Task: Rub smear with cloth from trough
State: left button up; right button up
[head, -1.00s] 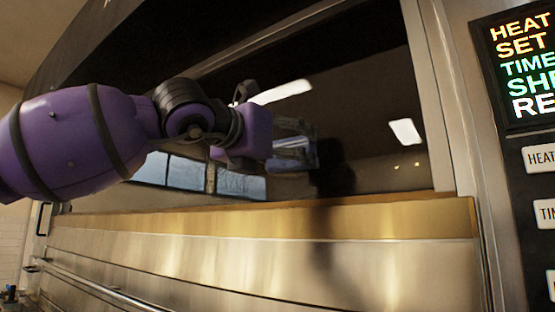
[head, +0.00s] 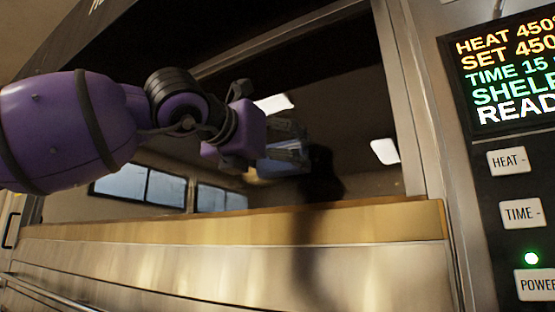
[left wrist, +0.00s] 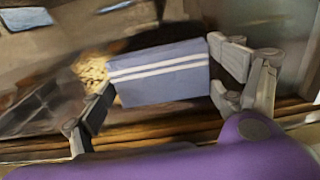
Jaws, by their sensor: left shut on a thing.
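My left gripper (head: 288,152) is in front of the dark glass window (head: 345,110). In the left wrist view it is shut on a folded blue cloth (left wrist: 160,78) with white stripes, held between its fingers. The cloth (head: 275,167) shows partly below the fingers in the head view. Whether it touches the glass I cannot tell. A speckled pale yellow patch (left wrist: 92,68) lies left of the cloth in the left wrist view; it may be the smear. I cannot make it out in the head view. The trough and my right gripper are not in view.
A brass-coloured ledge (head: 240,226) runs below the glass, with a dark shadow across it. A metal post (head: 408,100) edges the glass on the right. Beyond it are a lit display (head: 505,75) and buttons, including HEAT (head: 508,162) and TIME (head: 521,213).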

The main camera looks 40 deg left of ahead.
aim_at(262, 161)
pick_arm(q)
jog(key=shift+s+a+b, duration=0.2)
jog(key=shift+a+b, duration=0.15)
jog(key=shift+a, duration=1.4)
jog(key=a+b, duration=0.2)
jog(key=a, duration=0.5)
jog(key=shift+s, duration=0.35)
